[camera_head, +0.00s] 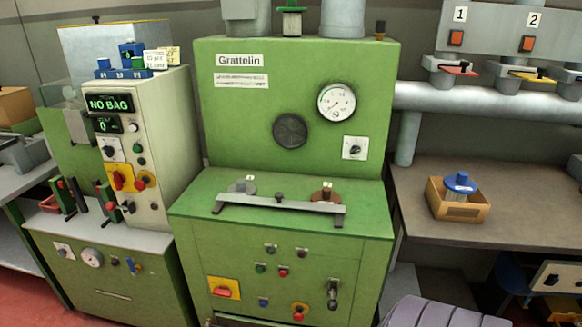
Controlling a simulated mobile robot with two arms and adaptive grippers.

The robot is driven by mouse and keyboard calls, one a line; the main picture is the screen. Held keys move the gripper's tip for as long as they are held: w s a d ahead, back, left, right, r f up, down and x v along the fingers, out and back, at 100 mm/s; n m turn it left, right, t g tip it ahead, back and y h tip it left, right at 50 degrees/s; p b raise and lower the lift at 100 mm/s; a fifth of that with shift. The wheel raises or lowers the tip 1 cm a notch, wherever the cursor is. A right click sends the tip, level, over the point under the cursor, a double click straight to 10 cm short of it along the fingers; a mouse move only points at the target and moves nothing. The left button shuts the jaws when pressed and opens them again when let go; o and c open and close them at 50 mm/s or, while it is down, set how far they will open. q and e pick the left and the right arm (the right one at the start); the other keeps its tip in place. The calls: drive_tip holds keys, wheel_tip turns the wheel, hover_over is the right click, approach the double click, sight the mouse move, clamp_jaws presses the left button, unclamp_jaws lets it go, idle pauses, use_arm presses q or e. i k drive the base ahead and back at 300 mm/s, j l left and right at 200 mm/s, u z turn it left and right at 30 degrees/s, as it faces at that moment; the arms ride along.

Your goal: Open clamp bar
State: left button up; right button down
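The clamp bar appears to be the long grey bar (270,204) lying across the top of the green machine's bench (190,208), with a small dark knob (279,197) at its middle. Its ends rest on short feet. A grey disc (242,187) is behind its left part and a brown disc (325,195) behind its right end, each with a small tag. Whether the bar is latched cannot be told. Neither of my grippers is in view.
The green machine's upright panel (240,130) with a dial gauge (337,102) rises behind the bar. A control cabinet (165,140) reading "NO BAG" stands at left. On the right table (490,215) is a box (460,210) with a blue-topped item. Space above the bar looks clear.

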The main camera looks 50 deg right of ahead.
sight(278, 202)
drive_tip(key=z, duration=1.55)
